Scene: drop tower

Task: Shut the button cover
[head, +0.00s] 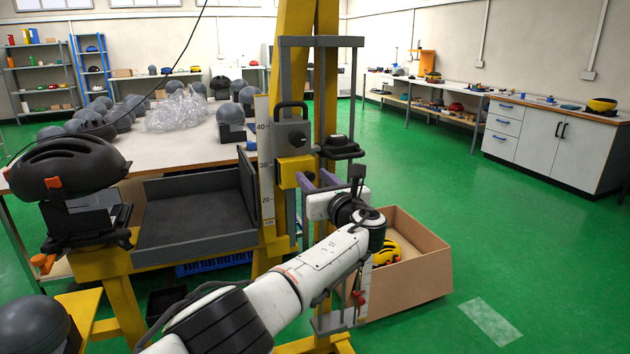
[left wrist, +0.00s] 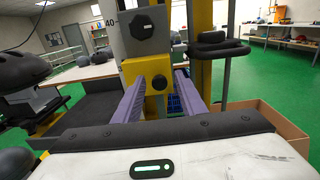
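A yellow box (head: 293,172) is mounted on the drop tower's yellow post, below a grey block with a black knob (head: 297,139). In the left wrist view the yellow box (left wrist: 153,103) has a small dark round part on its front. I cannot make out a separate button cover or whether one stands open; the box's front is partly hidden. My left gripper (head: 314,183) is in front of the box, its two purple fingers apart and nothing held between them. The fingers point at the box in the left wrist view (left wrist: 160,80); contact is unclear. My right gripper is out of view.
A black pad with a handle (head: 341,147) juts out right of the post. A cardboard box (head: 420,272) with a yellow helmet stands on the floor at right. A grey tray (head: 205,241) and a black helmet (head: 68,167) are at left. Green floor is free further right.

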